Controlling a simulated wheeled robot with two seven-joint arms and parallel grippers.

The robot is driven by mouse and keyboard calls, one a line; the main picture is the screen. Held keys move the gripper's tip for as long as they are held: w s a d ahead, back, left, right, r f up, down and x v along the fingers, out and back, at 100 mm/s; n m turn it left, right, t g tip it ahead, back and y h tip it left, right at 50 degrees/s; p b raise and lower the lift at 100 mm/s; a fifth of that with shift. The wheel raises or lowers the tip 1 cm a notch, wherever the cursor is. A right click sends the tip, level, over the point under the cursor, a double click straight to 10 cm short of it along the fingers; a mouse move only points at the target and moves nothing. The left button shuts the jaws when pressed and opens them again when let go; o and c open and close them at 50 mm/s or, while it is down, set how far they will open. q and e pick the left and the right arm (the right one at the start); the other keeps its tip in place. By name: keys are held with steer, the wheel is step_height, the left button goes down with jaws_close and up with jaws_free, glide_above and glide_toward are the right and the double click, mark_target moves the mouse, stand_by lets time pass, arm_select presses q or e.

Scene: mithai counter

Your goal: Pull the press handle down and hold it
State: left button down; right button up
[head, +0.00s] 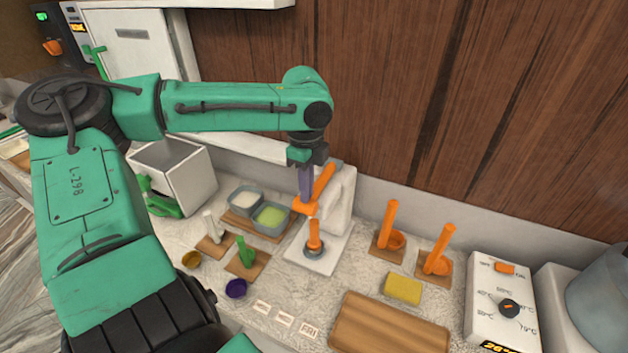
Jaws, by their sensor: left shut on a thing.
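The press (342,203) is white and stands on the counter against the wall, with a flat white base. Its orange press handle (324,182) is tilted, its upper end to the right and its lower end to the left. An orange plunger (314,236) stands below over a dark round piece on the base. My left gripper (306,192) points down from above and is shut on the press handle; its fingers cover part of it, so the exact contact is hard to see. My right gripper is not in view.
Two grey tubs (270,215) stand left of the press. Orange-handled tools (388,232) on wooden pads stand to its right. A yellow block (403,289), a wooden board (388,325) and a white control box (501,305) are at the front right. Small cards lie in front.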

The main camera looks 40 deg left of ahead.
arm_select(q)
step_height(320, 180, up, 4)
steer(key=p, duration=0.3)
steer(key=shift+w+f, duration=0.1)
steer(key=shift+f, duration=0.1)
steer(key=shift+w+a+r, duration=0.1)
steer(key=shift+r, duration=0.05)
step_height(320, 180, up, 11)
steer(key=shift+f, duration=0.2)
